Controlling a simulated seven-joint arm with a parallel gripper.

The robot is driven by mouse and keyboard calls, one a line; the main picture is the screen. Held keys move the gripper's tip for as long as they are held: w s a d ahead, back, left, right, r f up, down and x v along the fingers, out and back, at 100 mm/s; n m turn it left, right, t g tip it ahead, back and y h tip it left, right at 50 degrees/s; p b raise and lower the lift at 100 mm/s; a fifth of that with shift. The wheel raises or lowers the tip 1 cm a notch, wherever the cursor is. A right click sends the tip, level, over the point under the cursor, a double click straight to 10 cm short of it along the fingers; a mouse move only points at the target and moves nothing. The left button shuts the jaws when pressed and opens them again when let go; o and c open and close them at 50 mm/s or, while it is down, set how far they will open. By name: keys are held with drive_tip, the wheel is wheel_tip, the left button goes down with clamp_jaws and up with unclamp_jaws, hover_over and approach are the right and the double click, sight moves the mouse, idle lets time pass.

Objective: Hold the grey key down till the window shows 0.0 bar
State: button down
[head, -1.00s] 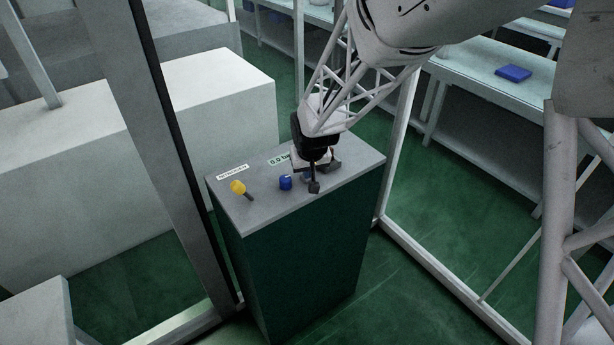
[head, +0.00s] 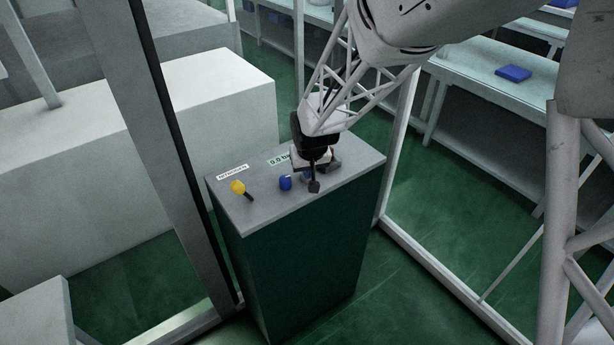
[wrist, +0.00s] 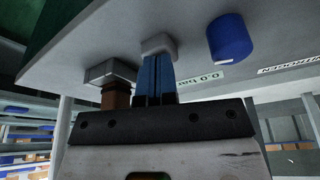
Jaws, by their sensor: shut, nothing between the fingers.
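The pressure window (head: 278,160) on the panel top reads 0.0 in the head view, its right end hidden behind my gripper. In the wrist view the window (wrist: 203,81) reads 0.0 bar. The grey key (wrist: 158,43) shows in the wrist view, at the tips of my gripper's blue fingers (wrist: 156,66). The fingers are shut together with nothing between them. They overlap the key's near edge; I cannot tell whether they touch it or how far it is pressed. In the head view my gripper (head: 309,177) is low over the panel's right half and hides the key.
A blue knob (head: 285,183) stands just left of my gripper. A yellow knob with a dark lever (head: 238,187) and a NITROGEN label (head: 232,172) are further left. In the wrist view a grey block with a brown lower part (wrist: 110,73) is close beside the fingers.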

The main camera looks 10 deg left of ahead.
drive_tip(key=shift+r, duration=2.9)
drive_tip(key=shift+r, duration=0.2)
drive_tip(key=v, duration=0.7)
drive_tip(key=shift+r, duration=0.2)
drive_tip(key=shift+s+d, duration=0.1)
drive_tip(key=shift+s, duration=0.05)
